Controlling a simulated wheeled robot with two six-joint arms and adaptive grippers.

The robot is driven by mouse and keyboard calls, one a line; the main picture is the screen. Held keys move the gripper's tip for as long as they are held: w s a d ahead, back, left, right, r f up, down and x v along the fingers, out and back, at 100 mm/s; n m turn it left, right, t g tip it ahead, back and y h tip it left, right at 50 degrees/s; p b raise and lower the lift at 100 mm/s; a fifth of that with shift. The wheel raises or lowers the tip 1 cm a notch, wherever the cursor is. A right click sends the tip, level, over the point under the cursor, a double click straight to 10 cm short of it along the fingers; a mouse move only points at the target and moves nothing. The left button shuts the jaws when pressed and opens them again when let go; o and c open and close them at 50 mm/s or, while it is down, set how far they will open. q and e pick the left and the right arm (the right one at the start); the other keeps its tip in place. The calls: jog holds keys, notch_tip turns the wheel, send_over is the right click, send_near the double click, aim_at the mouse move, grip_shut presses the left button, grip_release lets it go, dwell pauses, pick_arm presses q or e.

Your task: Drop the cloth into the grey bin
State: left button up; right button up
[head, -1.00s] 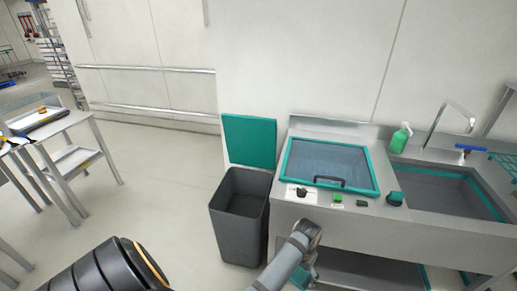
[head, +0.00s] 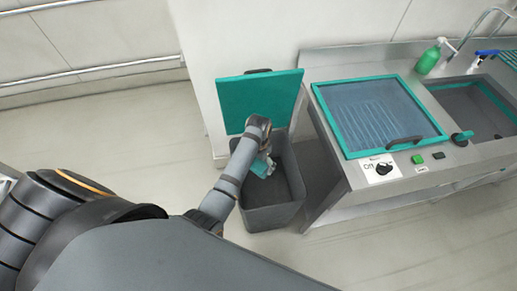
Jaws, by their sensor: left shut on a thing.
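The grey bin (head: 268,216) stands on the floor left of the steel counter, with its teal lid (head: 258,97) raised against the wall. My left gripper (head: 262,157) points down over the bin's opening, partly hidden by my own wrist. It is shut on a small light blue-green cloth (head: 264,168), which shows just below the wrist against the bin's dark inside. I cannot tell whether the cloth is below the bin's rim. My right gripper is not in view.
The steel counter (head: 336,192) stands close to the bin's right, with a teal-framed glass lid (head: 375,112), a knob and buttons. A green soap bottle (head: 429,61) and a sink (head: 480,108) are farther right. The floor left of the bin is clear.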

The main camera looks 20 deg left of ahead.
pick_arm(q)
jog(key=w+d+f+m+b, duration=0.1)
jog(key=w+f+m+b, duration=0.1)
jog(key=f+m+b, duration=0.2)
jog(key=w+d+f+m+b, duration=0.2)
jog(key=f+m+b, duration=0.2)
jog(key=f+b, duration=0.2)
notch_tip(320, 180, down, 2)
jog(key=shift+w+d+f, duration=0.15)
jog(key=shift+w+d, duration=0.05)
jog(key=shift+d, duration=0.1)
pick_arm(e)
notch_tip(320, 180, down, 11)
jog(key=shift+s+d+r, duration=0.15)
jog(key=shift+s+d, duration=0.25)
pick_arm(q)
jog(key=o, duration=0.8)
jog(key=shift+o, duration=0.2)
